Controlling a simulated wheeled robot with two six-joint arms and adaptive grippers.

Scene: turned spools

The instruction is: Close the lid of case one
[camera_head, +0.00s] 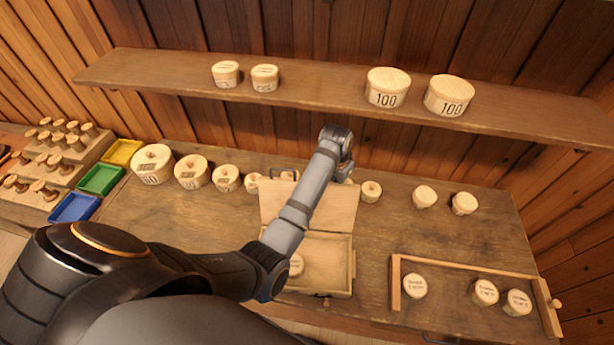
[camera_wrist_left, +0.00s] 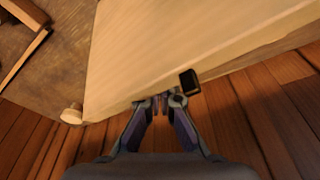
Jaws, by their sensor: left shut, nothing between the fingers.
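The case (camera_head: 350,263) sits on the table just in front of me, its interior partly hidden by my left arm. Its pale wooden lid (camera_head: 340,208) stands raised at the back; the lid also fills the upper part of the left wrist view (camera_wrist_left: 190,45). A small dark handle (camera_wrist_left: 189,82) is on the lid's edge. My left gripper (camera_wrist_left: 158,103) is shut and empty, its tips close to that edge, beside the handle; contact is unclear. In the head view my left arm crosses the lid and the gripper's fingers are hidden. My right gripper is not in view.
A spool (camera_head: 296,264) lies inside the case. Several spools stand along the back of the table, beneath a shelf (camera_head: 200,80) bearing more. A framed tray (camera_head: 396,285) with three spools is at right. Yellow, green and blue bins (camera_head: 73,207) are at left.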

